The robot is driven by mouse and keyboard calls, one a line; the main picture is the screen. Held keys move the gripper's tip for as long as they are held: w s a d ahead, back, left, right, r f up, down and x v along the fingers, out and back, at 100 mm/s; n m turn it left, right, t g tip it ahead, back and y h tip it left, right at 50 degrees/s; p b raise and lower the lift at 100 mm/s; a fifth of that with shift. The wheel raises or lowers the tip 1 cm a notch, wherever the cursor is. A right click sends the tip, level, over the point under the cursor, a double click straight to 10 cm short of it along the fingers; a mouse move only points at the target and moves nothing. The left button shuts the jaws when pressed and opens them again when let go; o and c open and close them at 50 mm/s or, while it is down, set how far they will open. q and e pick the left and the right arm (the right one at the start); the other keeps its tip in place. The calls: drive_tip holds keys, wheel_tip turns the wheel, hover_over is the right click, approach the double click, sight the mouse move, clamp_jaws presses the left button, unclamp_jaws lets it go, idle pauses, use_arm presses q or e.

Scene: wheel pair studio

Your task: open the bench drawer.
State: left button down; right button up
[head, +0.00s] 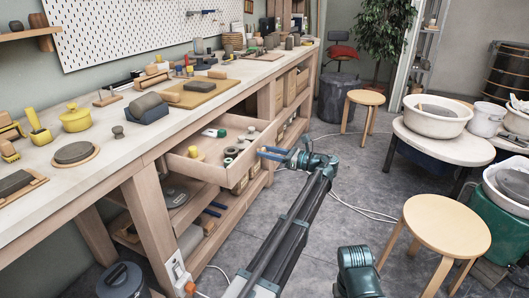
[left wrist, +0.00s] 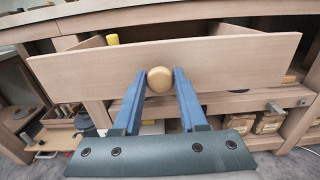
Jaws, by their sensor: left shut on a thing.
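The bench drawer (head: 196,169) is pulled well out from under the worktop, and its inside shows in the head view. My left gripper (head: 272,153) is at the drawer's front. In the left wrist view the drawer's wooden front (left wrist: 90,72) spans the picture. A round wooden knob (left wrist: 160,79) sits between the two blue fingers of that gripper, which is shut on it. In the head view the knob is hidden by the fingers. My right gripper is not in view.
The drawer holds a green and white item (head: 214,132), a yellow item and several small rings. The bench (head: 125,160) carries a yellow pot (head: 75,119) and clay pieces. A round stool (head: 446,225) stands at right.

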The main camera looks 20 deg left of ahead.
use_arm(q)
drive_tip(key=shift+c, duration=2.4)
unclamp_jaws()
drive_tip(key=s+d, duration=0.1)
drive_tip(key=d, duration=1.2)
drive_tip(key=shift+d, duration=0.4)
